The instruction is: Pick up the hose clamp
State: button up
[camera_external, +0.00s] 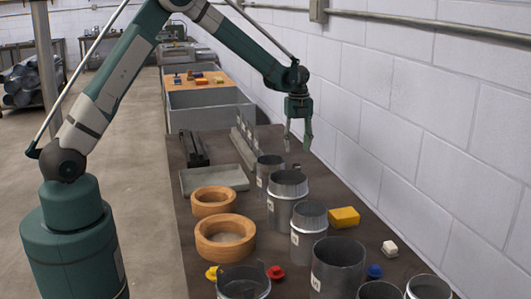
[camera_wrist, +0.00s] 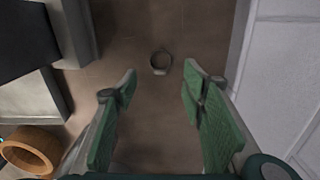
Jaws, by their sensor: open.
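The hose clamp (camera_wrist: 160,63) is a small grey ring lying on the brown table top in the wrist view, near the upper middle. It shows between the directions of my two fingertips and apart from them. My gripper (camera_wrist: 160,82) is open and empty, with green pads on both fingers. In the external view my gripper (camera_external: 298,143) points down above the far right part of the table, beside the wall. The clamp is too small to make out clearly there.
Several metal duct pieces (camera_external: 285,205) stand in front of my gripper. Two wooden rings (camera_external: 225,250) are to the left; one shows in the wrist view (camera_wrist: 12,152). A yellow block (camera_external: 344,217) lies near the white wall (camera_external: 400,110). Table around the clamp is bare.

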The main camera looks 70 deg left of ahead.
aim_at(300, 167)
jog(key=shift+f, duration=0.15)
jog(key=shift+f, duration=1.15)
jog(key=shift+f, duration=0.15)
jog(key=shift+f, duration=2.5)
jog(key=c, duration=0.8)
